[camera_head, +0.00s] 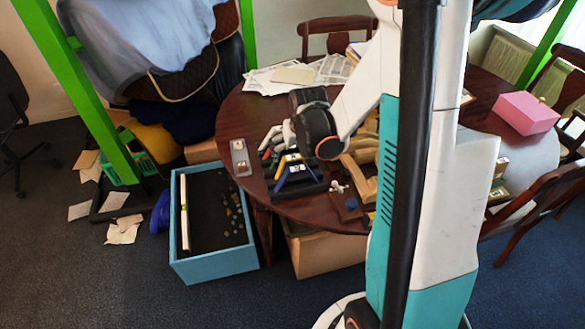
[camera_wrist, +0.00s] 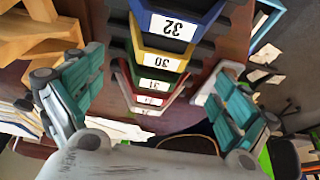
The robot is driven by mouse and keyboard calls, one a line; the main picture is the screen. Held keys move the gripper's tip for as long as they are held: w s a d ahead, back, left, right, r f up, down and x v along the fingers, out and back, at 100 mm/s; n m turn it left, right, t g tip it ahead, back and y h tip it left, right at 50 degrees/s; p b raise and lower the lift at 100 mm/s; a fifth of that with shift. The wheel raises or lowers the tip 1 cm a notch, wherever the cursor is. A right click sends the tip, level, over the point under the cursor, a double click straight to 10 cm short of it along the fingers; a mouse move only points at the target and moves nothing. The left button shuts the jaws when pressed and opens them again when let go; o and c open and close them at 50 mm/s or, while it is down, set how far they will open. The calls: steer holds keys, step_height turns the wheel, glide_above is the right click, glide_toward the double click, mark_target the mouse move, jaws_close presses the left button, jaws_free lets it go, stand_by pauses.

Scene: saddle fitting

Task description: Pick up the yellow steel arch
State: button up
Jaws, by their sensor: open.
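The yellow steel arch (camera_wrist: 157,62) sits in a row of nested coloured arches in the wrist view, with a white label reading 30. A red arch (camera_wrist: 149,99) lies past the green one. In the head view the yellow arch (camera_head: 291,158) shows small on the table. My gripper (camera_wrist: 158,77) is open, its teal fingers spread on both sides of the row, with nothing held. It also shows over the row in the head view (camera_head: 273,142).
A dark rack (camera_head: 298,190) holds the arches on the round wooden table (camera_head: 230,118). Wooden pieces (camera_head: 362,178) stand close right of the rack, and a grey plate (camera_head: 240,158) lies left. A blue open box (camera_head: 216,268) is on the floor. A pink box (camera_head: 525,112) is farther right.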

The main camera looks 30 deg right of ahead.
mark_target(293, 157)
steer(key=b+x, duration=0.3)
steer(key=x, duration=0.2)
steer(key=shift+w+f, duration=0.1)
steer(key=shift+f, duration=0.25)
steer(key=shift+a+r, duration=0.1)
steer(key=c, duration=1.3)
